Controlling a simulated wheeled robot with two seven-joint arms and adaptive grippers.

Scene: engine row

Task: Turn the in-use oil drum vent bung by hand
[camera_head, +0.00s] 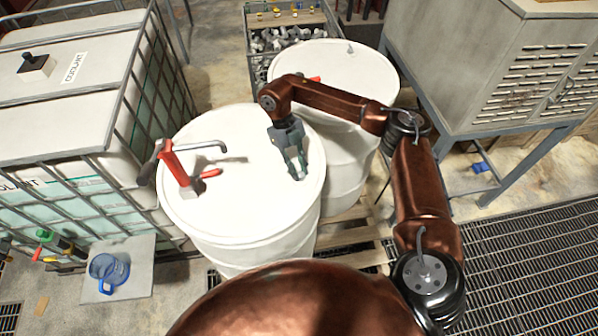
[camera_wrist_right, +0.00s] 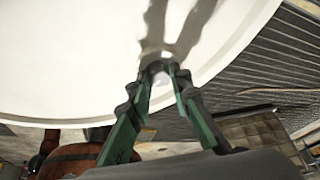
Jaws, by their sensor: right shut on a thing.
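The in-use oil drum (camera_head: 240,190) is the white drum in front, with a red hand pump (camera_head: 178,168) standing on its lid. My right gripper (camera_head: 296,174) reaches down onto the right part of this lid. Its fingers are shut on the vent bung, a small grey piece that shows between the fingertips in the right wrist view (camera_wrist_right: 158,72); the fingers hide most of it. The drum lid (camera_wrist_right: 60,60) fills the upper left of that view. My left gripper is not in view.
A second white drum (camera_head: 335,75) stands behind, with my right arm across it. A caged coolant tank (camera_head: 75,90) is at left, a grey cabinet (camera_head: 480,70) at right. A blue jug (camera_head: 108,270) is on the floor at lower left. Floor grating (camera_head: 530,260) lies at right.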

